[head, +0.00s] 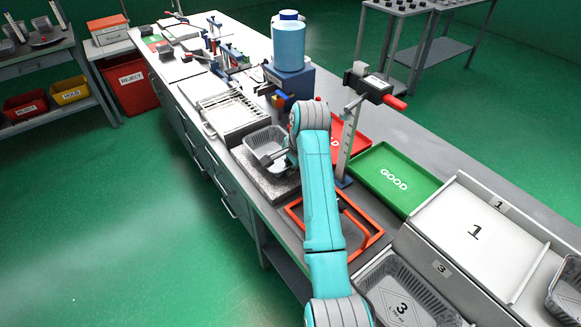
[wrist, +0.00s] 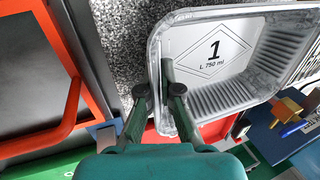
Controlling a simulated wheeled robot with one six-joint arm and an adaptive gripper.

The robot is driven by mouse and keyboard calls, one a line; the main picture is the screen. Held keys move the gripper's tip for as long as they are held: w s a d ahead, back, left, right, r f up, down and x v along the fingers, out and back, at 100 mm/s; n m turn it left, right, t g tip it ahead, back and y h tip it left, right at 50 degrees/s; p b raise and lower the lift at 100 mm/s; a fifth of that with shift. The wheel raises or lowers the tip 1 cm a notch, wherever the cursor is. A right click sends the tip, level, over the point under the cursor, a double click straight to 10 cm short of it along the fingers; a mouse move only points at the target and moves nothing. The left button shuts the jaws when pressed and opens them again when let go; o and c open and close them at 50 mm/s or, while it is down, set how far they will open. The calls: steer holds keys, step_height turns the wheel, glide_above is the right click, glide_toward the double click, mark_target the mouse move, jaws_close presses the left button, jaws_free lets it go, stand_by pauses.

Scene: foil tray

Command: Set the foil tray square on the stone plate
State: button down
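The foil tray (head: 257,142) is silver with a ribbed wall and is empty; in the head view it is over the far part of the speckled grey stone plate (head: 262,182). In the wrist view the tray (wrist: 250,92) shows a "1" label on its floor, and bare stone plate (wrist: 119,30) shows to its left. My gripper (wrist: 158,88) has one finger inside the tray and one outside, shut on its wall. In the head view my gripper (head: 274,157) is at the tray's near side, partly hidden by my arm. I cannot tell whether the tray touches the plate.
A red-orange frame (head: 292,213) lies nearer on the bench. A green GOOD tray (head: 394,179) and a red tray (head: 361,143) are to the right. A post gauge (head: 347,150) stands close to my arm. A white rack (head: 229,110) and a blue canister (head: 288,47) are beyond.

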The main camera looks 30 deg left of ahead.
steer(key=shift+f, duration=0.2)
stand_by(0.3)
steer(key=c, duration=1.2)
jaws_free()
steer(key=shift+c, duration=0.2)
